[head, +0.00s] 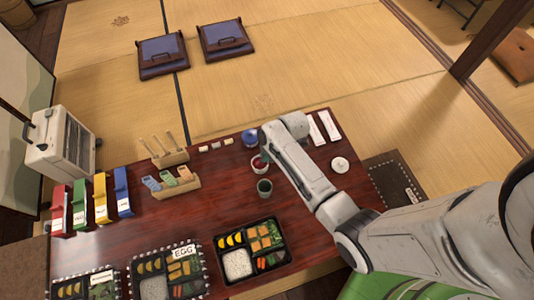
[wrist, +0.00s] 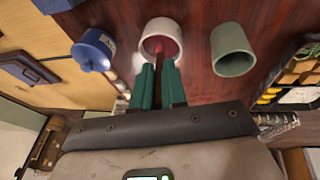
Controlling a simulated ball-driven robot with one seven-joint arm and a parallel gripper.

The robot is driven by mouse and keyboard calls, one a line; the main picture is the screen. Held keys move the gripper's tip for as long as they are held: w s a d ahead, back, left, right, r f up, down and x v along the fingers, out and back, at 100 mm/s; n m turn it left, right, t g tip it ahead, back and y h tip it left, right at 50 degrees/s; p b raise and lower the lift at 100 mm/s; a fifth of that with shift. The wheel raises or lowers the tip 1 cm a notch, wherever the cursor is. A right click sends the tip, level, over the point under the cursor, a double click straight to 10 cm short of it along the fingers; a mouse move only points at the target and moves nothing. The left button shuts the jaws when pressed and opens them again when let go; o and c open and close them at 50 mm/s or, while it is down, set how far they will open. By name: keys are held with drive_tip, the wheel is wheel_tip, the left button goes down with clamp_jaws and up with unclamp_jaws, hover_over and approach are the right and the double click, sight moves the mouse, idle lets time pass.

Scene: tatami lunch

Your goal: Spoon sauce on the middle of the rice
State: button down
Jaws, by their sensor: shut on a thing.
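A white cup with red sauce (head: 260,164) stands on the dark red table. It also shows in the wrist view (wrist: 152,29), just beyond my fingertips. My gripper (wrist: 160,72) has green fingers closed on a thin brown handle (wrist: 160,58), likely the spoon's, which leads into the sauce cup. The spoon's bowl is not visible. In the head view my arm covers most of the gripper near the cup. White rice (head: 238,264) lies in the lower left compartment of the black lunch box (head: 217,241) at the table's front, with no sauce visible on it.
A blue pot (head: 250,137) and a green cup (head: 264,187) stand close on either side of the sauce cup. More lunch boxes (head: 133,270) line the front left. A wooden holder (head: 181,192) stands mid-left. The table between green cup and lunch box is clear.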

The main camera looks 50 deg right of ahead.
idle(0.4)
wheel_tip(320, 180, up, 7)
drive_tip(key=p, duration=0.7)
idle(0.9)
